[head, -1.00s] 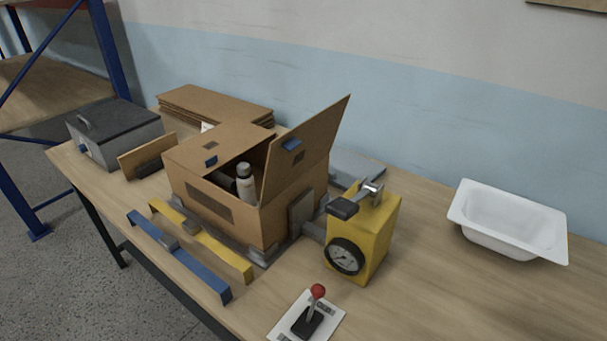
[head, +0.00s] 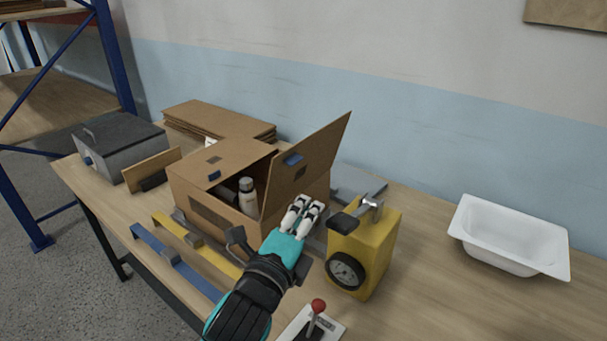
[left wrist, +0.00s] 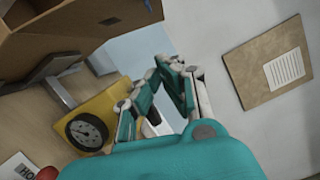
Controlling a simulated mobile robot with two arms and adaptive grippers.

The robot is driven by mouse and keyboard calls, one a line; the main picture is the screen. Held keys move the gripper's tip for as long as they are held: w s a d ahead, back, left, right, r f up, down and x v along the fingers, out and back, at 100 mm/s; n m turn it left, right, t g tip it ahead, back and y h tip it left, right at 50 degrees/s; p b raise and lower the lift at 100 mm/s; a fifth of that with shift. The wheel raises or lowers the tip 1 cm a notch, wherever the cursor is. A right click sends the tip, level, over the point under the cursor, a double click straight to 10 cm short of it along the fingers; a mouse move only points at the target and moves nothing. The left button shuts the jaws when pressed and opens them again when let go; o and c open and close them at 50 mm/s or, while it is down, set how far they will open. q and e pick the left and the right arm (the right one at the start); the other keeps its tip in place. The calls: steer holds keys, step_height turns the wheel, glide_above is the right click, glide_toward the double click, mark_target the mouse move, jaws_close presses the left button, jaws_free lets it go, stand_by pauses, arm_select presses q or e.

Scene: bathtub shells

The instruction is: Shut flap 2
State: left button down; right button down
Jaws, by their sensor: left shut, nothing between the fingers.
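A cardboard box (head: 208,207) stands on the table with one flap lying over its left part. A second flap (head: 312,150), on the right, is raised and leans outward, with a blue tab (head: 293,159) on it. I cannot read which flap is numbered 2. A bottle (head: 247,194) shows in the opening. My left gripper (head: 304,207) is shut and empty, in front of the box's right side, below the raised flap; I cannot tell whether it touches. In the left wrist view the gripper (left wrist: 165,75) points toward the wall, with the box (left wrist: 70,40) at upper left. My right gripper is out of view.
A yellow block with a dial (head: 365,245) stands close right of my gripper. A red-knobbed lever (head: 317,308) is at the front. Blue (head: 175,262) and yellow (head: 200,245) bars lie before the box. A white basin (head: 510,237) is at right, with clear table between.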

arm_select(q)
steer(key=w+r+p, duration=0.1)
steer(key=w+p, duration=0.2)
steer(key=w, duration=0.5)
steer(key=shift+w+a+r, duration=0.2)
steer(key=shift+a, duration=0.05)
